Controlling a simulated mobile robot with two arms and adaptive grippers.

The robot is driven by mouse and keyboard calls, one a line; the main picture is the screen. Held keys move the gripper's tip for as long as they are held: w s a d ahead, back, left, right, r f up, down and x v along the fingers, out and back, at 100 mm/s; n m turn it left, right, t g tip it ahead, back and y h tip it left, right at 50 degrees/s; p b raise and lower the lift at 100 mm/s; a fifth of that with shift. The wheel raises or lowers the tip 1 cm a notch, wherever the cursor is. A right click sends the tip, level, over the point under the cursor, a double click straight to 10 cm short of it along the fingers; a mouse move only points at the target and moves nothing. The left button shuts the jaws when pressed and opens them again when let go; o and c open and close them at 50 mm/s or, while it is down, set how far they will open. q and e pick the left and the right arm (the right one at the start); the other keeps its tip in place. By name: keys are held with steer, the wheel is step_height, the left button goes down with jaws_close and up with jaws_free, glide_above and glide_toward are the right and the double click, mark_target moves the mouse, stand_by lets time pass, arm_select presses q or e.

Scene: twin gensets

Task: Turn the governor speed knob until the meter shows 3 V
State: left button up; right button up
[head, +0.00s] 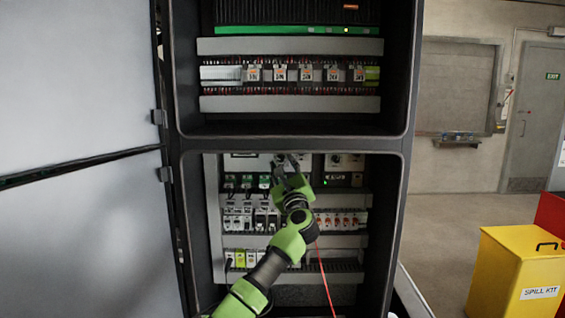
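My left gripper (286,162) reaches into the lower cabinet bay, with its fingertips in front of the top row of modules. The fingers are small and dark, and I cannot tell whether they are open or shut, or whether they touch a knob. The governor speed knob cannot be made out for certain. Dark round knobs (335,159) show on pale modules just right of the gripper, and the part behind the fingers is hidden. No meter reading can be made out. My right gripper is not in view.
The open cabinet door (75,80) fills the left side. Rows of breakers (340,221) and terminals sit below the top row. A thin red lead (325,270) hangs beside my arm. A yellow spill kit box (512,275) stands at the right, with open floor behind it.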

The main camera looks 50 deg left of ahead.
arm_select(q)
steer(key=shift+w+a, duration=0.1)
steer(key=shift+a, duration=0.15)
jaws_close()
steer(key=shift+m, duration=0.4)
